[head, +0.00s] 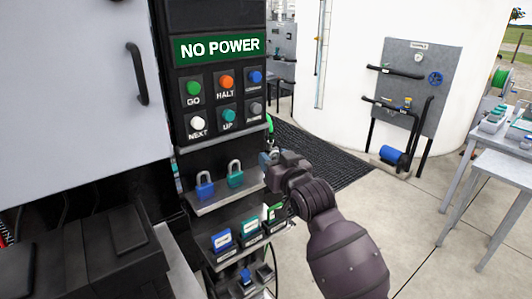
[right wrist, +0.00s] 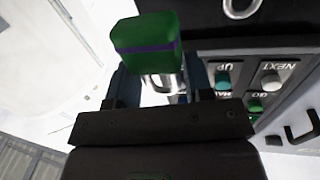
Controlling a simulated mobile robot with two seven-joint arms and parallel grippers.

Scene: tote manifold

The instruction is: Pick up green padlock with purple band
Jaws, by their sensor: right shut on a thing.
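The green padlock with the purple band (right wrist: 148,40) is at the fingertips of my right gripper (right wrist: 158,80) in the right wrist view. Its green body stands out past the fingers, with the purple band across it. The silver shackle shows between the two fingers, and the gripper is shut on it. In the head view my right gripper (head: 268,158) is beside the right end of the padlock shelf. A green piece shows just above it; I cannot tell its full shape there. My left gripper is not in view.
A blue padlock (head: 205,190) and a teal padlock (head: 235,179) stand on the shelf (head: 212,204) to the left. A button panel under a NO POWER sign (head: 220,48) is above. Lower shelves hold labelled items (head: 222,240). Open floor lies to the right.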

